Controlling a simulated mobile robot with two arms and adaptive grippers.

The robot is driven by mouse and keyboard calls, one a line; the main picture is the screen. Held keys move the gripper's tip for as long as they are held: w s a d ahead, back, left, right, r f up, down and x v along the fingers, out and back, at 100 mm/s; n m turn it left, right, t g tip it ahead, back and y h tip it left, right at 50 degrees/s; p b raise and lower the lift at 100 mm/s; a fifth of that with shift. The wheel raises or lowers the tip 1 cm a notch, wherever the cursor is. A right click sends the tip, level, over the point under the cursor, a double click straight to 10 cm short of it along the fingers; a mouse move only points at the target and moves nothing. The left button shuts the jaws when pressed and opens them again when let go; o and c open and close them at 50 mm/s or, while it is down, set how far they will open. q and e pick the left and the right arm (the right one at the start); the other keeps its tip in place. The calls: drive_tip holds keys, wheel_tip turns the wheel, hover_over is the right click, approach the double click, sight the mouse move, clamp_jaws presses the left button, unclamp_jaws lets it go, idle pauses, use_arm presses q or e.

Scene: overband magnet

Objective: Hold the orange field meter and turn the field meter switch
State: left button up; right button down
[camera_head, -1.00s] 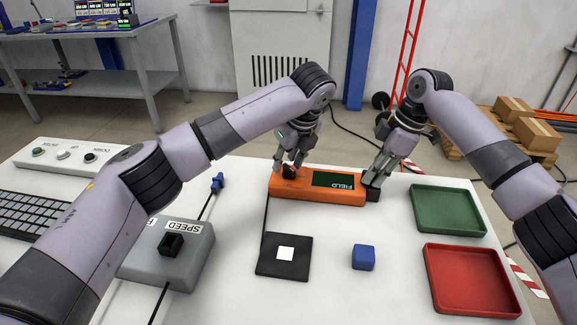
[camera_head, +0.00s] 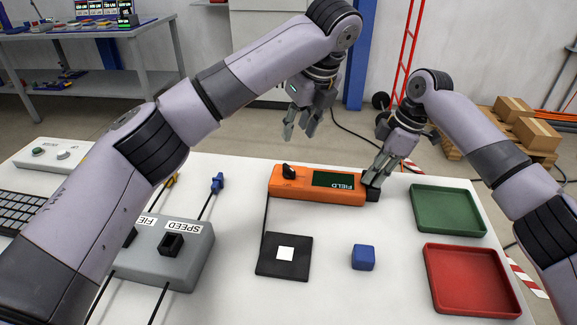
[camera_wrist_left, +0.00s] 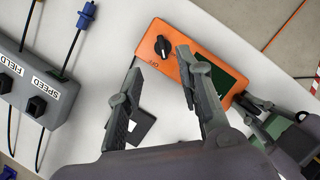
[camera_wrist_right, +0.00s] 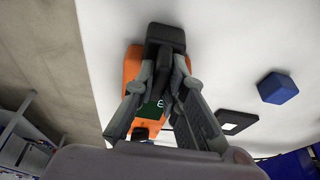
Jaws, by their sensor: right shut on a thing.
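The orange field meter (camera_head: 316,196) lies on the white table in the head view, its green FIELD display (camera_head: 333,180) facing up. Its black switch knob (camera_head: 288,171) sits near its left end; the knob also shows in the left wrist view (camera_wrist_left: 162,46). My right gripper (camera_head: 372,182) is shut on the dark block at the meter's right end; the right wrist view shows its fingers (camera_wrist_right: 165,95) around that dark part. My left gripper (camera_head: 300,130) is open and empty, raised above and behind the knob, apart from the meter.
A black square with a white centre (camera_head: 270,266) and a blue cube (camera_head: 363,257) lie in front of the meter. A green tray (camera_head: 447,233) and a red tray (camera_head: 470,306) are at right.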

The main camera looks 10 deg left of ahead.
use_arm(q)
drive_tip(key=shift+d, duration=0.1)
drive_tip(key=shift+c, duration=0.6)
use_arm(e)
drive_tip(key=shift+f, duration=0.1)
use_arm(q)
drive_tip(key=t+y, duration=0.3)
approach(287, 166)
drive_tip(key=shift+w+a+r+x, duration=0.1)
drive_tip(key=shift+x, duration=1.35)
drive_tip(key=shift+w+a+r+x, duration=0.1)
drive_tip(key=shift+w+r+x, duration=0.05)
drive_tip(key=shift+x, duration=1.35)
drive_tip(key=shift+w+r+x, duration=0.1)
drive_tip(key=shift+x, duration=1.35)
drive_tip(key=shift+c, duration=0.5)
clamp_jaws()
